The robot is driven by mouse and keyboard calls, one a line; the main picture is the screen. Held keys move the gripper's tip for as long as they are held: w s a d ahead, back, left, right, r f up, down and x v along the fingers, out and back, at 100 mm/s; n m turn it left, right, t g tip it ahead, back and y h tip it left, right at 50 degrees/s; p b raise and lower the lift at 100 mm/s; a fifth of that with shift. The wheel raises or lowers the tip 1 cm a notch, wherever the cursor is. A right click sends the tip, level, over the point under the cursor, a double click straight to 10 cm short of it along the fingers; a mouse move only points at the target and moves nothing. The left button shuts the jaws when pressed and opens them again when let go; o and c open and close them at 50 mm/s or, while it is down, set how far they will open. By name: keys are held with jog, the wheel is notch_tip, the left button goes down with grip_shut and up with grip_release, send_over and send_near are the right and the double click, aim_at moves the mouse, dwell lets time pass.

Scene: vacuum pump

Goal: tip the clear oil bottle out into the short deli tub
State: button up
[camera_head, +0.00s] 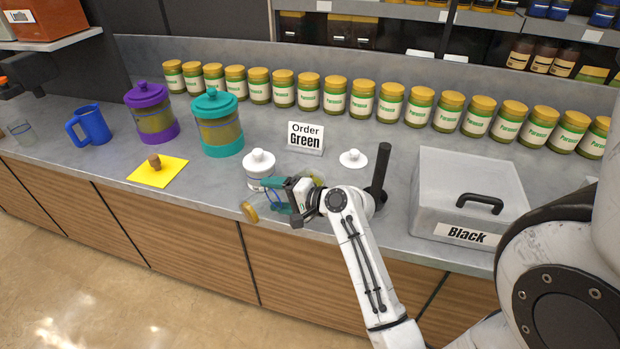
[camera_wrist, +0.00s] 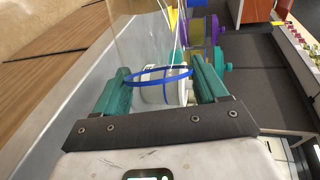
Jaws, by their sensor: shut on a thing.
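My gripper (camera_head: 272,196) has teal fingers and is shut on a clear cylindrical vessel, which I take for the clear oil bottle (camera_wrist: 140,45). A blue band (camera_wrist: 150,80) rings it between the fingers. In the head view the vessel lies strongly tilted over the counter's front edge, with a yellow-gold end (camera_head: 249,212) low at the left. I cannot tell whether that end is oil or a cap. A short white-lidded jar (camera_head: 259,166) stands just behind the gripper. No tub is clearly labelled as the short deli tub; a small clear cup (camera_head: 18,131) stands far left.
Teal-lidded (camera_head: 220,130) and purple-lidded (camera_head: 152,118) canisters and a blue mug (camera_head: 91,125) stand left. A yellow mat (camera_head: 158,172) bears a brown knob. A grey "Black" box (camera_head: 450,170) stands right.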

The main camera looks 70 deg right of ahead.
jog(key=shift+d+r+m+t+p, duration=0.1)
jog(key=shift+r+m+t+p, duration=0.2)
jog(key=shift+r+m+p, duration=0.4)
dwell(0.5)
